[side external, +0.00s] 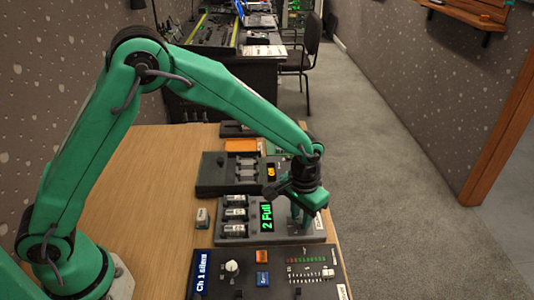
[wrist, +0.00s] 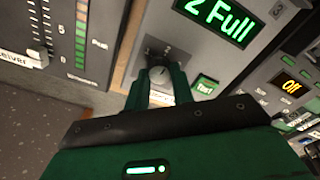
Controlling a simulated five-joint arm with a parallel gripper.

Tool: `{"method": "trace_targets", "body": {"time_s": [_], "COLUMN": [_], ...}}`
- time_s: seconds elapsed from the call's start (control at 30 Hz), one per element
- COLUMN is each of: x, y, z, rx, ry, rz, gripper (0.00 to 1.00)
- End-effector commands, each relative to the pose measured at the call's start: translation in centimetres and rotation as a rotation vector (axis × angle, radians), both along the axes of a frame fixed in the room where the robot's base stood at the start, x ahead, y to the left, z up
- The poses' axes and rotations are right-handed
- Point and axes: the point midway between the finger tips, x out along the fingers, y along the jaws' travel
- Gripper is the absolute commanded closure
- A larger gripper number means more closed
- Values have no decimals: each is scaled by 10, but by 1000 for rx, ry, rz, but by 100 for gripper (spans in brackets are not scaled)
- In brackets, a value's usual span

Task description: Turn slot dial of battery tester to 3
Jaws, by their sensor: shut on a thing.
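The battery tester (side external: 238,229) is a grey box with several cells in slots at its left and a green display (side external: 266,217) reading "2 Full". The display also shows in the wrist view (wrist: 222,17). The slot dial (wrist: 159,73) is a dark knob with a light pointer mark, below the display in the wrist view. My gripper (wrist: 160,82) is shut on the dial, one green finger on each side. In the side view my gripper (side external: 300,219) stands over the tester's right end and hides the dial. A green "Test" button (wrist: 205,86) sits beside the dial.
A dark mixer panel (side external: 262,277) with a white knob and reading "Ch 1 silent" lies in front of the tester. A dark device (side external: 228,175) with an orange display lies behind it. A small pale block (side external: 202,216) stands left on open wooden table (side external: 160,215).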

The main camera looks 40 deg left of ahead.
Motion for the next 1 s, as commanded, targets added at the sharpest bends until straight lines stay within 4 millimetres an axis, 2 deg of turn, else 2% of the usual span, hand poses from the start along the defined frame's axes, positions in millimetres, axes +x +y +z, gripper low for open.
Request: {"method": "trace_targets", "body": {"time_s": [0.07,0.7,1.0], "x": [0,0,1], "y": [4,3,3], "z": [0,0,-1], "rx": [5,17,16], "ry": [8,40,50], "rz": [-40,-617,-833], "gripper": [99,99,99]}}
